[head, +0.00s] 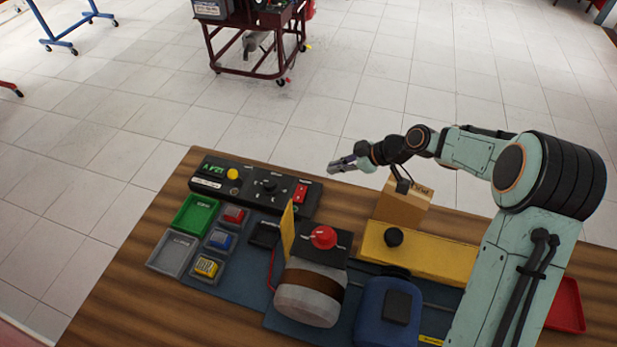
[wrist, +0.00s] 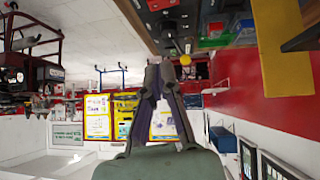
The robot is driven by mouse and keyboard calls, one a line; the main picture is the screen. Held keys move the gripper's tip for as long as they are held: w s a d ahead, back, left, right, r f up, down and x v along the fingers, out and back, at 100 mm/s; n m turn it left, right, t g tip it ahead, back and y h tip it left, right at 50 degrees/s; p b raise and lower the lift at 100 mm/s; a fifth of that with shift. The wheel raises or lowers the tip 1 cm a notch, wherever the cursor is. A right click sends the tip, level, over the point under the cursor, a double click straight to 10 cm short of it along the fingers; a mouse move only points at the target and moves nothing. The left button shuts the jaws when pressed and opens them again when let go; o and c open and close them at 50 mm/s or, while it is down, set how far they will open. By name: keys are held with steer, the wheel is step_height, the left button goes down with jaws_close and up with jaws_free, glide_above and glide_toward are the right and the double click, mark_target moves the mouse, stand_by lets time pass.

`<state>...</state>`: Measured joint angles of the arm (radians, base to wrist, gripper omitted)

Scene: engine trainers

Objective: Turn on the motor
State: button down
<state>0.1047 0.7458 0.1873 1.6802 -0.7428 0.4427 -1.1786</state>
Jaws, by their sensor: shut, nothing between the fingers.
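A motor (head: 309,297), a silver cylinder with a brown band, lies on the wooden table. Behind it stands a black box with a red knob (head: 323,237). A black control panel (head: 250,197) lies at the table's far left edge, with a green display, a yellow button (head: 233,174), a dial and a red switch (head: 300,193). Which control belongs to the motor I cannot tell. My gripper (head: 342,164) is shut and empty, in the air right of the panel's right end, apart from it. In the wrist view the gripper (wrist: 157,76) points toward the yellow button (wrist: 184,60), at a distance.
A cardboard box (head: 402,207), a yellow base with a black knob (head: 420,252) and a blue case (head: 388,311) stand right. A red cart (head: 255,40) stands on the floor beyond.

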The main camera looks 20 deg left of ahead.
glide_above(300, 187)
steer(key=s+d, duration=0.1)
steer(key=d, duration=0.1)
step_height(300, 187, down, 7)
steer(key=shift+r, duration=0.15)
steer(key=f, duration=0.3)
steer(key=shift+w+a+f, duration=0.1)
steer(key=shift+w+f, duration=0.05)
steer(key=shift+w, duration=0.15)
steer(key=shift+f, duration=0.45)
steer(key=shift+w+f+g, duration=0.25)
steer(key=shift+f+g, duration=0.15)
steer(key=shift+f, duration=0.05)
steer(key=shift+r, duration=0.1)
steer(key=shift+s, duration=0.15)
